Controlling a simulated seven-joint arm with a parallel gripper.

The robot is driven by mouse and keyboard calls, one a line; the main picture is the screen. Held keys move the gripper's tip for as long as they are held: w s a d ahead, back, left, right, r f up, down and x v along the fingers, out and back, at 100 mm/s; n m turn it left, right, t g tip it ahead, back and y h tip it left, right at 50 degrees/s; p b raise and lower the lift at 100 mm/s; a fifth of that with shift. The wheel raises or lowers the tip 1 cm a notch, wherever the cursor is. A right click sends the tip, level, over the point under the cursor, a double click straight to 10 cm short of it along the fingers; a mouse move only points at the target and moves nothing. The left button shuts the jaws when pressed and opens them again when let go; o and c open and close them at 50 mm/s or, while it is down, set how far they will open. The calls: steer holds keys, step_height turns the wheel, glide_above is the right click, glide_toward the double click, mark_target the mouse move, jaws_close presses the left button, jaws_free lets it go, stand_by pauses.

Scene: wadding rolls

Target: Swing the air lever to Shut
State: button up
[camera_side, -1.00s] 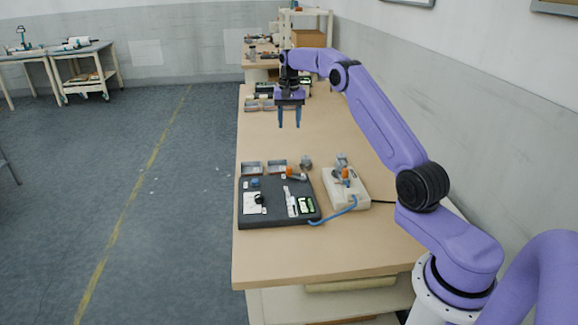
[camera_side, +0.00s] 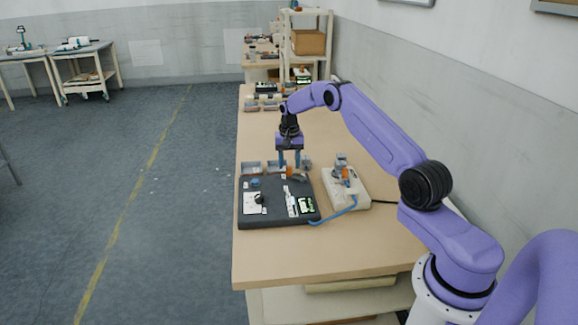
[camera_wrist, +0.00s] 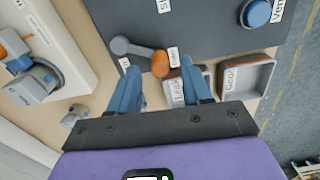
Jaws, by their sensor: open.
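The air lever shows in the wrist view as a grey arm (camera_wrist: 138,50) running from a round grey pivot at the left to an orange knob (camera_wrist: 160,64). It lies at the edge of the dark panel (camera_wrist: 205,35); its orange knob shows in the side view (camera_side: 290,172). Small white labels lie near both ends, too small to read surely. My gripper (camera_side: 290,165) is open and points down above the panel's far edge. In the wrist view its blue fingertips (camera_wrist: 160,68) appear on either side of the knob; nothing is held. The remaining height cannot be told.
Two grey trays, marked Leak (camera_wrist: 173,92) and Good (camera_wrist: 245,77), sit beside the panel. A blue button (camera_wrist: 257,13) is on the panel. A white box (camera_side: 347,196) with a grey fixture and orange handle stands right, joined by a blue hose (camera_side: 335,215). The near bench is clear.

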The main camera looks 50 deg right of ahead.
steer(key=shift+f, duration=0.75)
steer(key=shift+c, duration=0.3)
jaws_close()
